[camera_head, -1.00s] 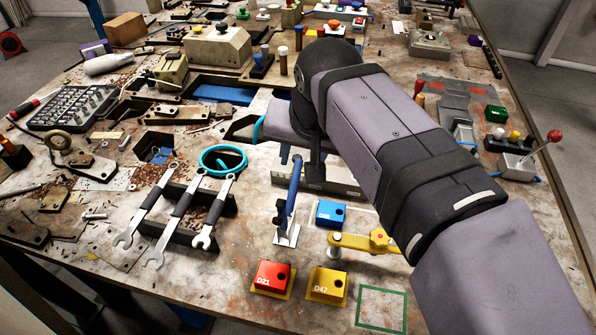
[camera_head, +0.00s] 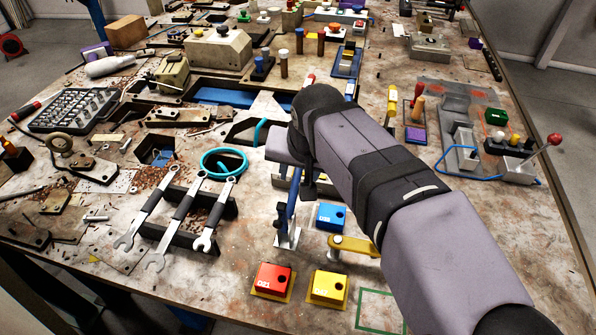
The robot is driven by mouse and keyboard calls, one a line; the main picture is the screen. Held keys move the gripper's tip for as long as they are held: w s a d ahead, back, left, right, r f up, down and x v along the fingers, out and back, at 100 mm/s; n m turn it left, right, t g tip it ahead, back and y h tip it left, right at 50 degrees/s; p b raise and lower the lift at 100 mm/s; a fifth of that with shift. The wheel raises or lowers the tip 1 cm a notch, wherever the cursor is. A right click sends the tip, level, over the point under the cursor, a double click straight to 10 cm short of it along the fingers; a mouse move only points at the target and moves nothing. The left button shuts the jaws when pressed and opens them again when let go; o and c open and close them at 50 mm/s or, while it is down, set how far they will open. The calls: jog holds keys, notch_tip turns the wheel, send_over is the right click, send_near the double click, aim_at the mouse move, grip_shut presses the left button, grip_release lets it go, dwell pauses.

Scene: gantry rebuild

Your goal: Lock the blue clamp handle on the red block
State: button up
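The blue clamp handle (camera_head: 292,212) stands nearly upright on a small metal base, behind the red block. The red block (camera_head: 267,276), marked D21, sits on a yellow plate at the front of the table. My gripper (camera_head: 299,186) is at the upper part of the handle, pointing down. One dark finger shows just right of the handle. My wrist and gripper body cover the handle's top, so I cannot tell whether the fingers touch it or how wide they are.
A yellow block (camera_head: 327,287) stands right of the red one. A blue block (camera_head: 331,215) and a yellow clamp arm (camera_head: 350,244) lie close to the handle's right. Wrenches on a rack (camera_head: 181,222) are to the left. A green square outline (camera_head: 379,311) is empty where visible.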

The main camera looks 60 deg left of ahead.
aim_at(293, 178)
grip_shut()
jog(key=shift+s+d+b, duration=0.1)
jog(key=shift+s+b, duration=0.05)
jog(key=shift+b, duration=0.8)
jog(key=shift+s+d+t+y+b, duration=0.15)
jog(key=shift+t+y+b, duration=0.35)
jog(key=shift+b, duration=0.7)
jog(key=s+d+t+y+b, duration=0.1)
jog(key=b, duration=0.4)
jog(key=s+r+t+y+b, duration=0.1)
jog(key=b, duration=0.5)
jog(key=shift+d+r+n+t+y, duration=0.25)
jog(key=shift+d+n+t+y, duration=0.05)
jog(key=shift+d, duration=0.1)
jog(key=s+d+r+t+y+b, duration=0.1)
jog(key=b, duration=0.6)
jog(key=shift+d+r+y, duration=0.1)
jog(key=shift+r+y, duration=0.05)
jog(key=shift+y, duration=0.25)
jog(key=shift+r, duration=0.15)
grip_release()
